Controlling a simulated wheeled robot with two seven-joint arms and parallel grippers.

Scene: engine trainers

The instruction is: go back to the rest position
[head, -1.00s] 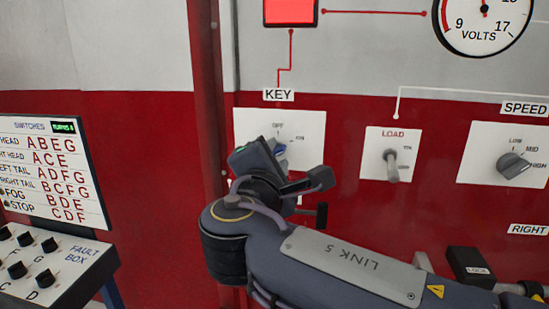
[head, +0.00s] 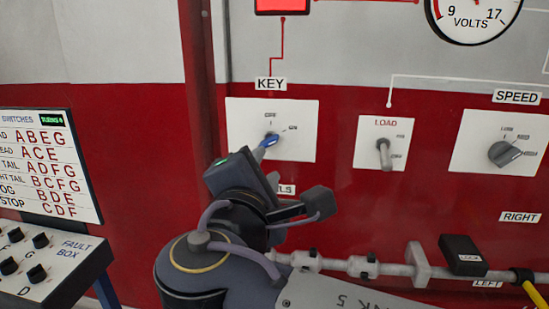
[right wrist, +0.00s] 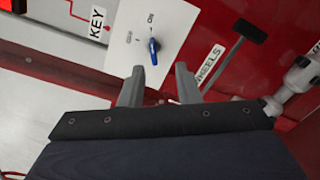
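My right gripper (head: 259,158) is in front of the red panel, just below and left of the key switch plate (head: 305,145). In the right wrist view its two grey fingers (right wrist: 159,72) are apart with nothing between them. The blue key (head: 270,140) sits in its switch and also shows in the right wrist view (right wrist: 154,47), beyond the fingertips and apart from them. My right arm comes in from the bottom and hides part of the lower panel. My left gripper is not in view.
The load toggle (head: 384,153) and speed knob (head: 504,154) are on the panel to the right. A grey rod with a black lock block (head: 463,254) runs low on the right. A fault box (head: 45,265) and switch chart (head: 45,165) stand at left.

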